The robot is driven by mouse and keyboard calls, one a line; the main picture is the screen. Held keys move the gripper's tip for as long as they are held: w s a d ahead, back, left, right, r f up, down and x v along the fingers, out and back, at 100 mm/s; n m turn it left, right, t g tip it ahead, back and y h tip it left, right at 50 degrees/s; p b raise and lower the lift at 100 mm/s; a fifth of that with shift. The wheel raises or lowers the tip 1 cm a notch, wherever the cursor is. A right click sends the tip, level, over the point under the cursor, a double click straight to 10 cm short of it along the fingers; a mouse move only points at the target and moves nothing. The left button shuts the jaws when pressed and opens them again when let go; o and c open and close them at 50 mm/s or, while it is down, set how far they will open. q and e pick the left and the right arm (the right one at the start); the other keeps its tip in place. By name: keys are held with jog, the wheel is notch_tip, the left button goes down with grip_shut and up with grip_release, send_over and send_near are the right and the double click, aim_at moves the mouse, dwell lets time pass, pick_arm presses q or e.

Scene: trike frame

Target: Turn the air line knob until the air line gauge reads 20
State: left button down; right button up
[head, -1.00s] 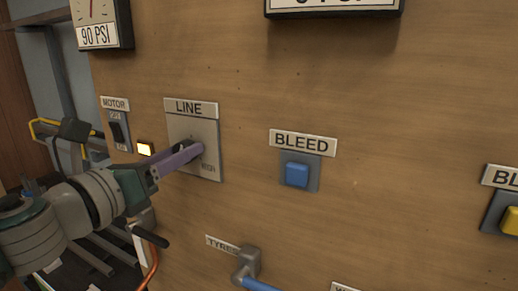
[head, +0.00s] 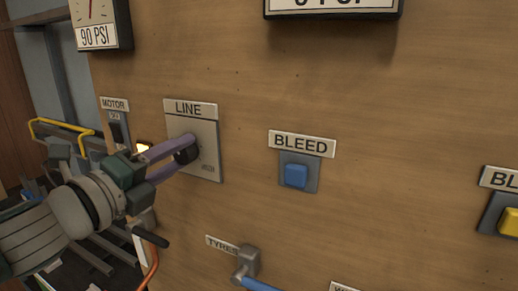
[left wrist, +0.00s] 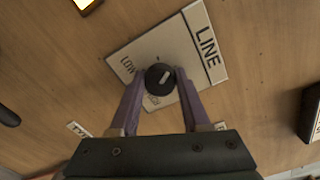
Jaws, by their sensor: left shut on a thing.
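The black air line knob (head: 186,154) sits on the grey plate labelled LINE (head: 208,132) on the wooden panel. A gauge (head: 97,18) at the upper left has a sign reading 90 PSI. A second sign (head: 335,6), cut off at the top, seems to read 0 PSI. My right gripper is out of view.
A MOTOR switch (head: 117,130) and a lit yellow lamp (head: 143,148) are left of the plate. A blue BLEED button (head: 296,176) is to its right, with a yellow button (head: 510,220) farther right. A TYRES valve with a blue handle (head: 260,285) is below.

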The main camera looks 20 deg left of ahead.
pick_arm(q)
jog(key=n, duration=0.5)
jog(key=shift+n, duration=0.3)
jog(key=n+p, duration=0.1)
jog(key=n, duration=0.4)
jog(key=shift+f, duration=0.1)
jog(key=shift+n, duration=0.3)
jog(key=shift+c, duration=1.9)
grip_release()
jog(key=s+b, duration=0.2)
jog(key=s, duration=0.8)
jog(key=shift+a+b, duration=0.35)
jog(key=shift+a, duration=0.05)
